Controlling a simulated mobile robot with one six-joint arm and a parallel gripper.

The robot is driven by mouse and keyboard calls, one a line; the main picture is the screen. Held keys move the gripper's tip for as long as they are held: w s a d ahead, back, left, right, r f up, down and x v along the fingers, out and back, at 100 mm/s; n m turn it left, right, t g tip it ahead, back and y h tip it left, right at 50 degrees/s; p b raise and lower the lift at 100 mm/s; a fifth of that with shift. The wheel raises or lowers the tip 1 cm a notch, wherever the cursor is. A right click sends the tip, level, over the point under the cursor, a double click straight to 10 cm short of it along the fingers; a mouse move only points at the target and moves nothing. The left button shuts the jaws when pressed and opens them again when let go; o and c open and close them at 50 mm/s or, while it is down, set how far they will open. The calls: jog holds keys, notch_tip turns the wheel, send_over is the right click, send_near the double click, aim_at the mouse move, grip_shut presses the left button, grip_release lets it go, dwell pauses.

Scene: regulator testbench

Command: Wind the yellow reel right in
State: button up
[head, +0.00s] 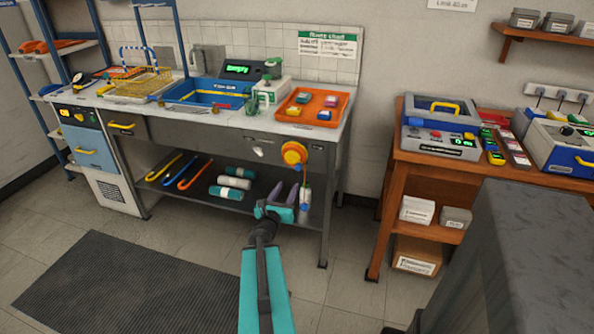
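The yellow reel (294,153), orange-yellow and round, is mounted on the front of the workbench (210,128) near its right end. A narrow blue and red-white item (304,197) shows below the reel; I cannot tell whether it hangs from the reel or stands on the lower shelf. My gripper (284,190) is in front of the bench, below the reel in the picture and apart from it. Its two fingers point up with a gap between them, and I see nothing held. How much line is out of the reel is too small to tell.
An orange tray (312,106) with small coloured blocks lies on the bench above the reel. A blue sink (207,93) is left of it. Rolled towels (233,182) lie on the lower shelf. A wooden table (398,175) stands right. The floor before the bench is clear around a dark mat (110,285).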

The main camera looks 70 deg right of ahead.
aim_at(297, 169)
jog(key=shift+d+f+b, duration=0.2)
jog(key=shift+d+b, duration=0.2)
jog(key=shift+b, duration=0.55)
jog(key=shift+d+b, duration=0.3)
jog(key=shift+b, duration=0.55)
jog(key=d+b, duration=0.1)
jog(key=b, duration=0.2)
jog(key=shift+d+b, duration=0.25)
jog(key=shift+b, duration=0.15)
jog(key=d+b, duration=0.2)
jog(key=b, duration=0.3)
jog(key=shift+w+d+b, duration=0.1)
jog(key=shift+d+b, duration=0.2)
jog(key=shift+b, duration=0.1)
jog(key=shift+w+d+r, duration=0.1)
jog(key=shift+w+d, duration=0.05)
jog(key=shift+d, duration=1.95)
jog(key=shift+w+d+r, duration=0.1)
jog(key=shift+d, duration=1.95)
jog(key=shift+a, duration=0.1)
grip_shut()
